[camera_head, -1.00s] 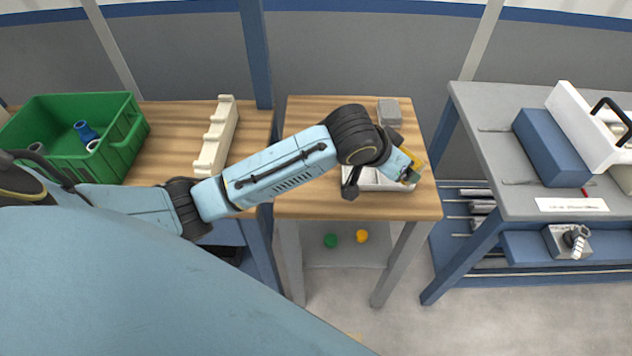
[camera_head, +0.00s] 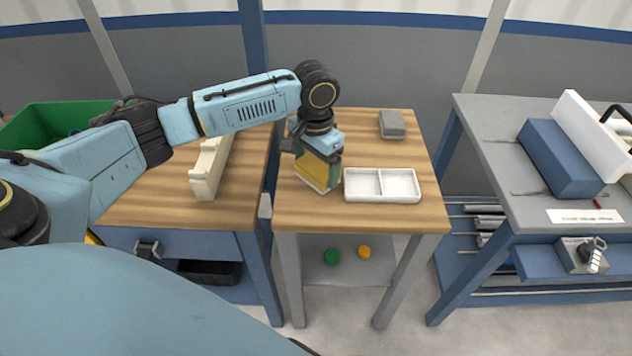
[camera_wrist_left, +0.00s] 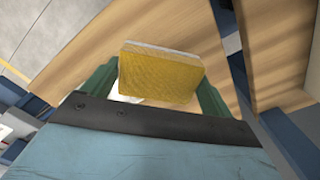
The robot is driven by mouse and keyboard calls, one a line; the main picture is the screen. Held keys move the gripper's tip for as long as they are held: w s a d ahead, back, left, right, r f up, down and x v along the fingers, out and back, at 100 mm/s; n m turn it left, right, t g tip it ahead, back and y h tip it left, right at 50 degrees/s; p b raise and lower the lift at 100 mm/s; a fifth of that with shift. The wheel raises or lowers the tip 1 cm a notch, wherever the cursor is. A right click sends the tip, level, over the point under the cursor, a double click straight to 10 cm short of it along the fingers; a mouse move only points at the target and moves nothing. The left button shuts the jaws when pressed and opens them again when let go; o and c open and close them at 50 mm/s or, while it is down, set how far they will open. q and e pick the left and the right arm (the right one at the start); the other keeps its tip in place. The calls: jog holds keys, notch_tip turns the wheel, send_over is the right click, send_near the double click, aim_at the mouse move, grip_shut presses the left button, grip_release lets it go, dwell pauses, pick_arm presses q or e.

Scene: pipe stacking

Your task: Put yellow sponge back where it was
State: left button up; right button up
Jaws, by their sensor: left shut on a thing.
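My left gripper (camera_head: 318,171) is over the left part of the small wooden table, left of the white two-part tray (camera_head: 382,198). It is shut on the yellow sponge (camera_head: 314,174), which hangs below the wrist near the table top. I cannot tell whether the sponge touches the wood. In the left wrist view the yellow sponge (camera_wrist_left: 160,73) sits between the green fingers, with a pale layer along its far edge. Both compartments of the tray are empty. My right gripper is not in view.
A grey block (camera_head: 391,124) lies at the back right of the small table (camera_head: 430,205). A cream rack (camera_head: 207,170) and a green crate (camera_head: 40,118) are on the bench to the left. A grey workbench (camera_head: 500,175) with a blue block (camera_head: 556,158) stands to the right.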

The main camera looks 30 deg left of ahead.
aim_at(316, 166)
pick_arm(q)
notch_tip(316, 166, down, 5)
jog(key=shift+r+b, duration=0.1)
jog(key=shift+b, duration=0.45)
jog(key=shift+s+d, duration=0.1)
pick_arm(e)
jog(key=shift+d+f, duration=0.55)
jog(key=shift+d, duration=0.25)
pick_arm(q)
jog(key=o, duration=0.7)
jog(key=shift+r, duration=0.15)
notch_tip(316, 166, up, 10)
jog(key=p, duration=0.2)
jog(key=shift+r+p, duration=0.25)
jog(key=shift+p, duration=0.1)
jog(key=shift+r, duration=0.65)
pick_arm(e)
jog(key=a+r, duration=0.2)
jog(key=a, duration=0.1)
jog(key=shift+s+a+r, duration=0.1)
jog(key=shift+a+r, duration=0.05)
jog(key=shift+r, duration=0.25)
